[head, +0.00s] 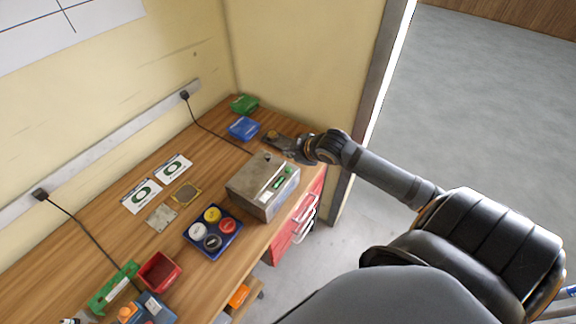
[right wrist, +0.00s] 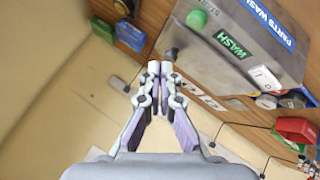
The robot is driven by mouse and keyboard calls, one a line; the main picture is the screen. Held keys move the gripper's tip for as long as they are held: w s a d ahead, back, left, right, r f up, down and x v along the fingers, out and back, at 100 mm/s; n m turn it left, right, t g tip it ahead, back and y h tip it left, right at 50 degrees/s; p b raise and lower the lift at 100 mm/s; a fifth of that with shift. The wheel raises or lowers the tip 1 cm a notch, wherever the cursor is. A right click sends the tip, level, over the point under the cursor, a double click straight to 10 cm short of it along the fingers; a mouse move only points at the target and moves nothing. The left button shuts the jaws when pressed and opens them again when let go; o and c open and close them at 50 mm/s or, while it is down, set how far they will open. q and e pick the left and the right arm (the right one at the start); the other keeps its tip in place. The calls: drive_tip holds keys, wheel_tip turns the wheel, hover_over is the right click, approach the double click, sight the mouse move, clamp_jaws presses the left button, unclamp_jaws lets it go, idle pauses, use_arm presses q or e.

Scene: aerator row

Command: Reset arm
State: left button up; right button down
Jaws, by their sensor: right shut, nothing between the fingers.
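My right gripper (head: 277,141) is above the far end of the wooden bench, just behind the grey metal box. In the right wrist view my right gripper (right wrist: 154,72) has its fingertips together with nothing between them. The grey box (head: 254,183) has a green label on top; in the right wrist view the box (right wrist: 225,60) reads "WASH" and "PARTS WASH" and has a green round knob. My left gripper is not in either view.
A green box (head: 244,104) and a blue box (head: 243,128) stand at the bench's far corner. A blue tray (head: 189,247) of several round lidded pots and a red bin (head: 159,271) lie nearer. Two cards (head: 141,195) lie by the wall. Open floor (head: 480,110) lies right.

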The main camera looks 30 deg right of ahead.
idle(0.5)
drive_tip(key=s+a+f+m+g+h, duration=0.1)
drive_tip(key=s+a+f+m+g, duration=0.25)
drive_tip(key=s, duration=0.55)
drive_tip(key=s+a+f+m+g, duration=0.25)
drive_tip(key=s+a+m, duration=0.2)
drive_tip(key=s, duration=0.45)
drive_tip(key=s+d+f+m+g+b, duration=0.1)
drive_tip(key=s+f+b, duration=0.1)
drive_tip(key=f, duration=1.4)
drive_tip(key=s+d+f+b, duration=0.2)
drive_tip(key=f, duration=1.4)
drive_tip(key=s+f+g+b, duration=0.1)
drive_tip(key=s+f+b, duration=0.2)
drive_tip(key=s+f, duration=1.5)
drive_tip(key=shift+s+d+f, duration=0.2)
drive_tip(key=shift+d+f, duration=0.05)
drive_tip(key=shift+d, duration=0.2)
